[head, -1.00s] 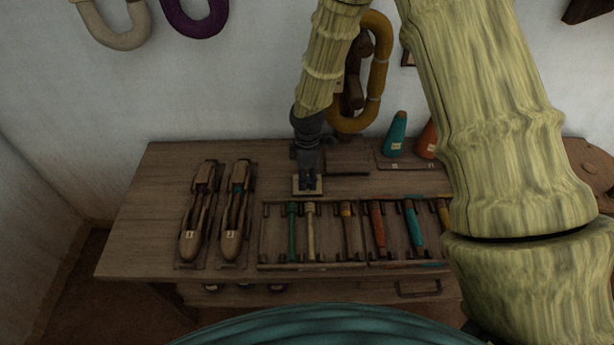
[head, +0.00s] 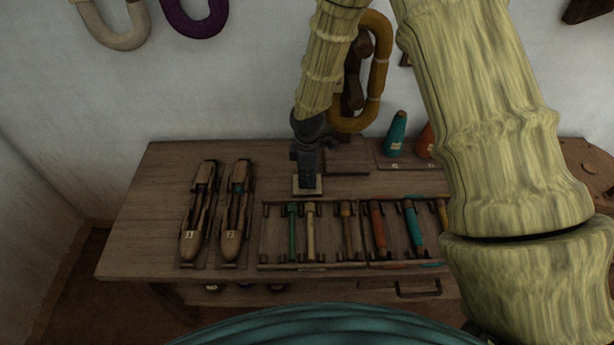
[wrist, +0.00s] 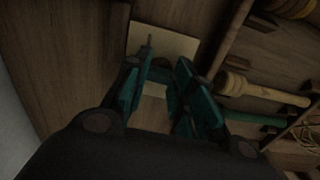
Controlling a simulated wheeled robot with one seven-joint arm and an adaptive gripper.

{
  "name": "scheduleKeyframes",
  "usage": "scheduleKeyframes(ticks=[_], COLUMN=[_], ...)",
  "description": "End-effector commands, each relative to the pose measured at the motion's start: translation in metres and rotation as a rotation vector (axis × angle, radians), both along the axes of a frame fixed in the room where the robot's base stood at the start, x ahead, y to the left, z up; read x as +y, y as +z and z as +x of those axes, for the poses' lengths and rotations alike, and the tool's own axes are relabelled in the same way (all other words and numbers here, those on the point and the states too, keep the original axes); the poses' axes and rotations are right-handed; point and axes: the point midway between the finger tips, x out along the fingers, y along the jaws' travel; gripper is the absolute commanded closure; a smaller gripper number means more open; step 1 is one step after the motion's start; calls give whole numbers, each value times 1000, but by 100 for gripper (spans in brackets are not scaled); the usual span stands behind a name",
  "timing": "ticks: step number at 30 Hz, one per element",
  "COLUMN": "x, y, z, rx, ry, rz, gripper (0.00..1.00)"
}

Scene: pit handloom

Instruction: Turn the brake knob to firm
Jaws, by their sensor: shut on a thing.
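My gripper (head: 308,183) points down at a small pale square plate (head: 296,192) on the bench top. In the wrist view the plate (wrist: 172,42) lies under the teal fingers of my gripper (wrist: 163,72). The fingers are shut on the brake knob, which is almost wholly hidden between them. A small thin dark mark shows on the plate beside the left fingertip. I cannot read the knob's setting.
Two wooden shuttles (head: 196,215) lie left of the plate. A rack of colored bobbins (head: 345,228) lies in front and to the right. Teal and orange cones (head: 396,135) stand at the back right. The bench's left part is clear.

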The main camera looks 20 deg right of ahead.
Motion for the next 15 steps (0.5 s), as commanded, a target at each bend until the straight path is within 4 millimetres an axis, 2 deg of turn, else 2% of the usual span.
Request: scheduleKeyframes(ticks=[8, 15], x=[0, 0], y=[3, 4], z=[1, 1], rx=[-2, -2], ry=[-164, -385], rz=[-1, -1], gripper=[99, 99])
